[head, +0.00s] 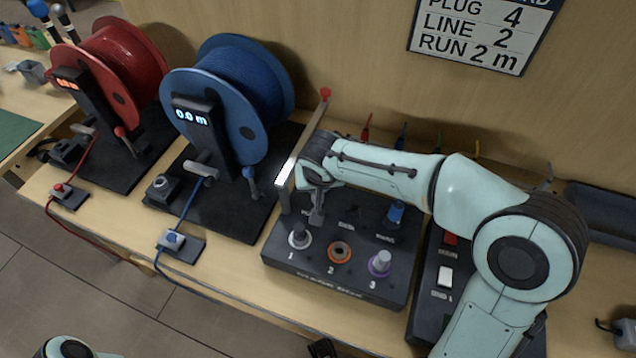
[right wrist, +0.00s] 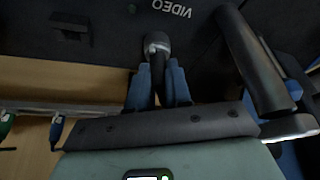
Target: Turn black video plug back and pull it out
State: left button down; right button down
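The black video plug (right wrist: 157,50) stands in its socket under the upside-down VIDEO label in the right wrist view, with a silver collar at its base. My right gripper's two blue-grey fingertips (right wrist: 158,88) lie one on each side of the black plug body and look closed on it. In the head view my right gripper (head: 316,205) reaches down over the back left of the black panel (head: 335,285) and hides most of the plug. A small dark part at the bottom edge of the head view may be my left gripper (head: 322,348); its fingers cannot be made out.
A blue plug (head: 396,212) stands at the panel's back right. White, orange (head: 340,251) and purple (head: 381,263) numbered fittings line the front. Blue (head: 238,90) and red (head: 125,70) reels stand further left.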

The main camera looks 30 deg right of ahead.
jog(key=c, duration=1.7)
grip_release()
grip_shut()
jog(key=shift+m+h+b, duration=0.4)
jog(key=shift+m+b, duration=0.45)
jog(key=shift+m, duration=0.75)
jog(key=shift+m+g+h+b, duration=0.3)
jog(key=shift+m+g+b, duration=0.15)
jog(key=shift+m, duration=1.05)
jog(key=shift+s+h, duration=0.15)
jog(key=shift+h, duration=0.15)
jog(key=shift+g, duration=0.25)
